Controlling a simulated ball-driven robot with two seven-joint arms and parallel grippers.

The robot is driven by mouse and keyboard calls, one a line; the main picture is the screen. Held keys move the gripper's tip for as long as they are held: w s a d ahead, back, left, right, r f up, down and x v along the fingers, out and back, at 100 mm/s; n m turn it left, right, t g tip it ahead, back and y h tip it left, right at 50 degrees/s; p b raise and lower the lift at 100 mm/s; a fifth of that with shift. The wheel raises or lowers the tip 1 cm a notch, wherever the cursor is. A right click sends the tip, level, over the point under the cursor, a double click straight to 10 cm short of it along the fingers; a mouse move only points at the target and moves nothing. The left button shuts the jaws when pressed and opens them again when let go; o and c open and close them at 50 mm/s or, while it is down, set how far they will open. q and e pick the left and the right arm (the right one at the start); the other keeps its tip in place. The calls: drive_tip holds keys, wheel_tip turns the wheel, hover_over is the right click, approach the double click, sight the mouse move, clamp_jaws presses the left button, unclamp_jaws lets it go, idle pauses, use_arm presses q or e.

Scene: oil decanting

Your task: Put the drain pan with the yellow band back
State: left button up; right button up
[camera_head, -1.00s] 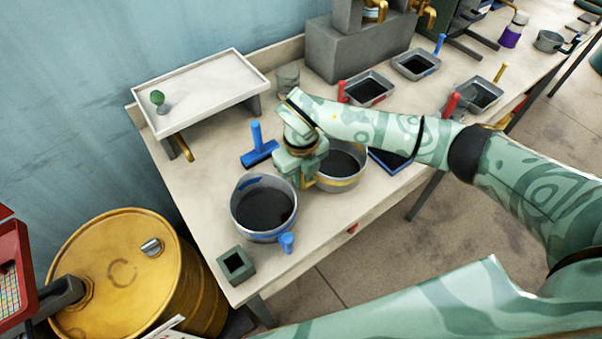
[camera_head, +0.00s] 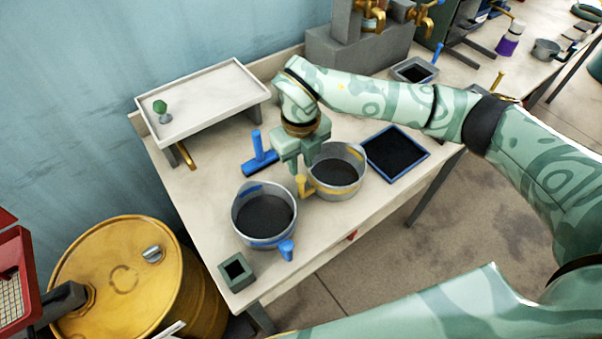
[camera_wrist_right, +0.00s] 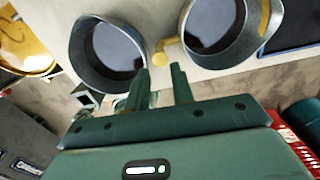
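The drain pan with the yellow band (camera_head: 349,188) is a round grey pan of dark liquid, upright on the bench. Its yellow handle (camera_head: 305,187) points left. It also shows at top right in the right wrist view (camera_wrist_right: 262,28). My right gripper (camera_head: 302,168) is above the bench at the pan's left side, near the handle. In the right wrist view its two fingers (camera_wrist_right: 161,68) are apart, with the yellow handle just beyond the gap between the tips. I see nothing held. My left gripper is out of view.
A similar pan with a blue band (camera_head: 262,241) stands close on the left. A blue-edged black square mat (camera_head: 425,160) lies to the right. A blue scraper-like tool (camera_head: 260,160), a raised tray (camera_head: 205,95) and a small square cup (camera_head: 236,270) are nearby.

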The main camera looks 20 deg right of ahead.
drive_tip(key=shift+r, duration=1.85)
